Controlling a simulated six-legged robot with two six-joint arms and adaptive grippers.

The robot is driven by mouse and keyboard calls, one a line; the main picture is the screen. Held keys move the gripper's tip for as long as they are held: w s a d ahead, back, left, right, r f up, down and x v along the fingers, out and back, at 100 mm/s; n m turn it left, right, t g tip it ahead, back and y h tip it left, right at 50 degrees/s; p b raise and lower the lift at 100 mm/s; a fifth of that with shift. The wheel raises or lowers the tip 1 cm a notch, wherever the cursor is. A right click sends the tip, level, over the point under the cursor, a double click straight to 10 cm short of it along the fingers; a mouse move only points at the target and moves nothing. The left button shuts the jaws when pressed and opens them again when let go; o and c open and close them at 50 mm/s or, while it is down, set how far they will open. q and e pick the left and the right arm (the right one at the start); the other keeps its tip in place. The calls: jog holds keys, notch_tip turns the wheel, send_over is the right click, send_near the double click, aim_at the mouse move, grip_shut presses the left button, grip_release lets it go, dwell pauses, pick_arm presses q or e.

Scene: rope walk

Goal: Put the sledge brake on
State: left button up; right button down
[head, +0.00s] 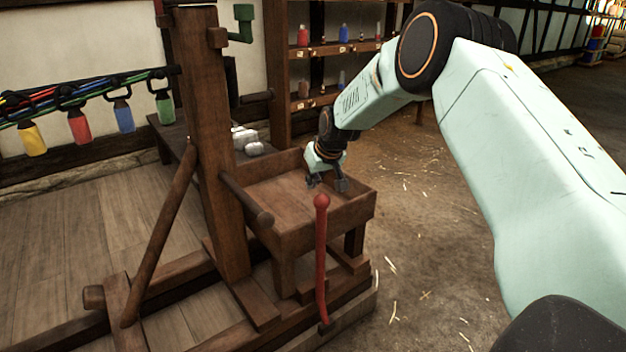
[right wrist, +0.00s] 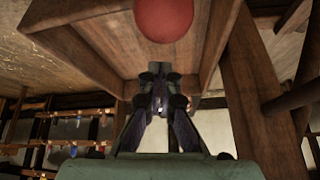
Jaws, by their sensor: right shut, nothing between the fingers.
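The sledge brake is a red lever (head: 321,262) with a round red knob (head: 321,201) on top. It stands nearly upright at the front right corner of the wooden sledge frame (head: 290,325). My right gripper (head: 327,184) is shut and empty. It is over the wooden tray (head: 290,231), behind the knob in the head view and apart from it. In the right wrist view the knob (right wrist: 165,18) shows at the top edge, beyond the shut fingertips (right wrist: 160,75). The rest of the lever is out of that view. My left gripper is not in view.
A thick wooden post (head: 214,150) with a peg (head: 247,200) stands left of the tray. Coloured bobbins (head: 78,126) hang from ropes at the left. A shelf (head: 330,50) is behind. The floor (head: 430,240) to the right is clear apart from straw.

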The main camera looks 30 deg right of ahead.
jog(key=s, duration=0.3)
jog(key=shift+a+f, duration=0.2)
dwell(0.4)
